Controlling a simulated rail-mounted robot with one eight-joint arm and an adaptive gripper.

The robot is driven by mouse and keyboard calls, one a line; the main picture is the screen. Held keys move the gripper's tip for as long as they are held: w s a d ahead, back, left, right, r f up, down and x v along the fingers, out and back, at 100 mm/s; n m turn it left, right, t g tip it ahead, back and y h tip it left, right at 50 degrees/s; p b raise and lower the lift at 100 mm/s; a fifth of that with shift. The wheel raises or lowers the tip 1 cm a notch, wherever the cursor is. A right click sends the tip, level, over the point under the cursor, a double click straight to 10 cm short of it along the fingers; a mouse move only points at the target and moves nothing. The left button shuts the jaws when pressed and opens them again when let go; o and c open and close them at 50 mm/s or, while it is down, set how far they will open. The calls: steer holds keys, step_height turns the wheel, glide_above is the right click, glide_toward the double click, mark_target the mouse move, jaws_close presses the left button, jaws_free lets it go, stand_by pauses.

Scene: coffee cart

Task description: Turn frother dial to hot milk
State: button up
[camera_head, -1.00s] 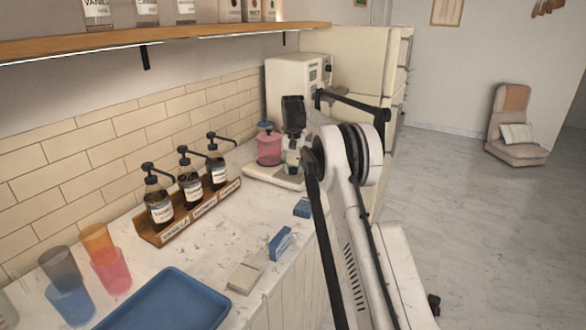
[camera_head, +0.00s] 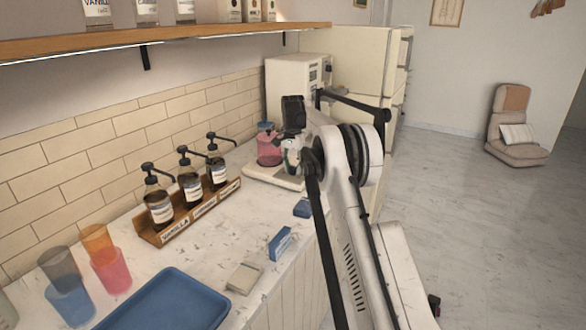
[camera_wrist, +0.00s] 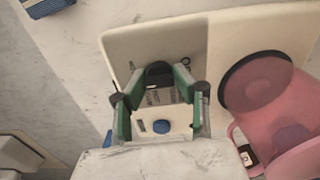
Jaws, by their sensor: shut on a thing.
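The frother's cream base (camera_wrist: 230,40) fills the middle of the wrist view; it also shows at the far end of the counter in the head view (camera_head: 262,176). Its black dial (camera_wrist: 158,72) lies between the green fingers of my gripper (camera_wrist: 161,84), which is shut on it. The fingers hide the dial's sides, and its markings are too small and partly covered to read. A blue button (camera_wrist: 162,126) is just below the dial. The pink frother jug (camera_wrist: 285,110) stands beside it at the right, and also shows in the head view (camera_head: 266,152).
In the head view, a rack of pump bottles (camera_head: 170,232), coloured cups (camera_head: 110,272) and a blue tray (camera_head: 165,305) stand nearer on the counter. A cream machine (camera_head: 290,85) is behind the frother.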

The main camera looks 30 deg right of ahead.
mark_target(293, 167)
stand_by(0.4)
steer(key=o, duration=1.1)
steer(key=shift+o, duration=0.2)
step_height(293, 167, up, 12)
steer(key=shift+r, duration=0.1)
